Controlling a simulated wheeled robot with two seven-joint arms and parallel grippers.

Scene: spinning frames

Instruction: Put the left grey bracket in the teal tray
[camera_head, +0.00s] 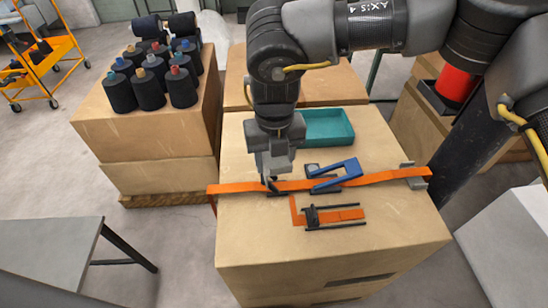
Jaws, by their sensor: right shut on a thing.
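My right gripper (270,182) reaches down onto the cardboard box top at the left part of the orange strap. It is shut on a small dark grey piece, which seems to be the left grey bracket (275,188); the fingers hide most of it. I cannot tell whether it is lifted off the strap. Another grey bracket (416,170) sits at the strap's right end. The teal tray (327,126) is open, looks empty and stands behind and right of the gripper. My left gripper is not in view.
The orange strap (225,188) crosses the box top (330,255). A blue frame-like part (336,176) lies over it. A black buckle piece (312,214) with orange webbing is nearer. Dark thread cones (150,90) stand on boxes at left. A grey table (45,250) is at lower left.

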